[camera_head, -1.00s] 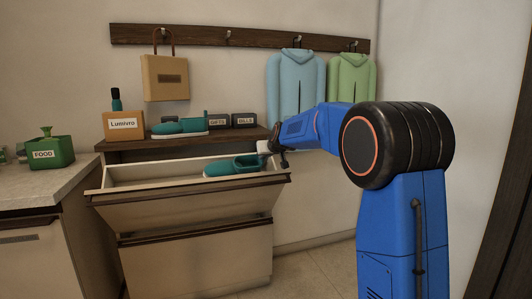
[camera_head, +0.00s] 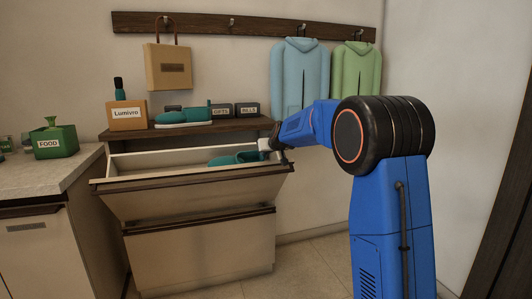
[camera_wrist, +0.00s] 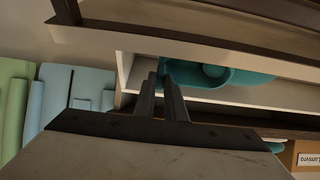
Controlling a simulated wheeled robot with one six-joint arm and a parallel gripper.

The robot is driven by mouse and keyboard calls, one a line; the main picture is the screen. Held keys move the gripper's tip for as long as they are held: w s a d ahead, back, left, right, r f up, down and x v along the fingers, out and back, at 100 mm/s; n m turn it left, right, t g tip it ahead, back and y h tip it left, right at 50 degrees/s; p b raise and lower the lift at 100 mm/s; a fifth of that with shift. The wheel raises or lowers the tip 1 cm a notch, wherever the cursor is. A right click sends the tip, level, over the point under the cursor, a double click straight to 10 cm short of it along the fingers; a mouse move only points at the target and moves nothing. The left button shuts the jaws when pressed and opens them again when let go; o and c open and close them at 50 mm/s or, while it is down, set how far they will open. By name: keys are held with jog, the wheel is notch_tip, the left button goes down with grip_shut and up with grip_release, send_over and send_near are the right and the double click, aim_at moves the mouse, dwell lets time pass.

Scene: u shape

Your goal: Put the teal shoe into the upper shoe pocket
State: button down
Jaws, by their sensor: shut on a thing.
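A teal shoe (camera_head: 234,159) is at the right end of the open upper shoe pocket (camera_head: 140,172), with its lower part hidden behind the pocket's front panel. My gripper (camera_head: 268,147) is at the shoe's right end, close to the pocket's right side. In the wrist view, my gripper (camera_wrist: 165,82) is shut on the teal shoe (camera_wrist: 225,76), whose end lies at the fingertips. Whether the shoe touches the pocket floor cannot be seen. Another teal shoe (camera_head: 183,117) rests on top of the cabinet.
The cabinet top (camera_head: 160,132) also holds a Lumivro box (camera_head: 126,115) and small dark boxes labelled GIFTS (camera_head: 221,110) and BILLS (camera_head: 247,109). The lower pocket (camera_head: 200,249) is shut. A blue hoodie (camera_head: 300,75) hangs behind my arm. The pocket's left part is empty.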

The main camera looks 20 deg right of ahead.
aim_at(265, 156)
jog(key=shift+f, duration=0.1)
jog(key=shift+w+f, duration=0.75)
jog(key=shift+f, duration=0.2)
jog(key=shift+w+f, duration=0.75)
jog(key=shift+f, duration=0.15)
jog(key=c, duration=1.7)
grip_release()
jog(key=shift+c, duration=0.2)
jog(key=shift+r, duration=0.1)
jog(key=s+r, duration=1)
jog(key=r, duration=0.2)
jog(key=shift+r, duration=0.25)
